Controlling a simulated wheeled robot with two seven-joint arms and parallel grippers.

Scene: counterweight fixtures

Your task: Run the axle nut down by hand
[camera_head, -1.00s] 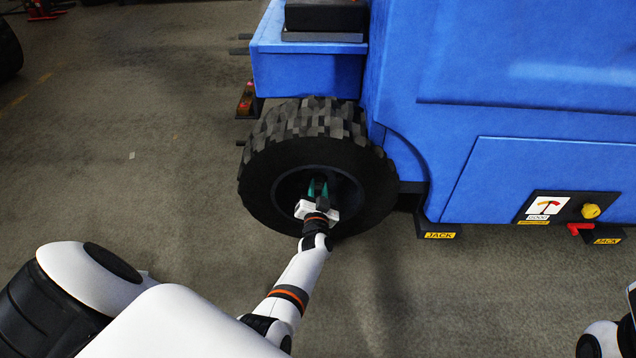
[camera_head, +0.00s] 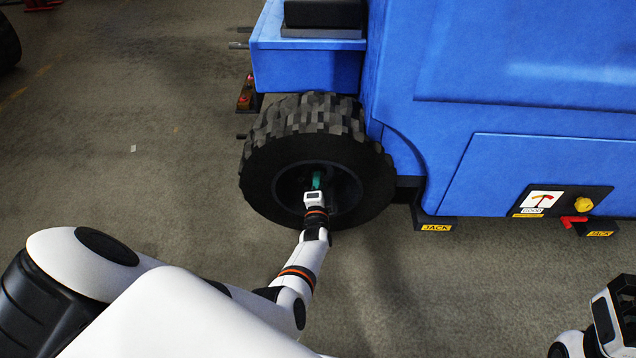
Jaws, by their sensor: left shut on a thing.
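The black wheel (camera_head: 262,178) with a chunky tread stands upright under the blue truck body, its dark recessed hub facing me. My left gripper (camera_head: 317,180) reaches into the middle of the hub, with teal showing at its fingers. It is shut on the axle nut at the hub centre. The nut itself is hidden by the fingers and the white gripper body. Part of my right gripper (camera_head: 622,296) shows at the lower right edge, far from the wheel; its jaws cannot be made out.
The blue truck (camera_head: 540,90) fills the upper right. On its side are a black panel with a gauge (camera_head: 541,200), a yellow knob (camera_head: 583,204) and a red lever (camera_head: 573,220). A JACK label (camera_head: 436,228) sits low beside the wheel.

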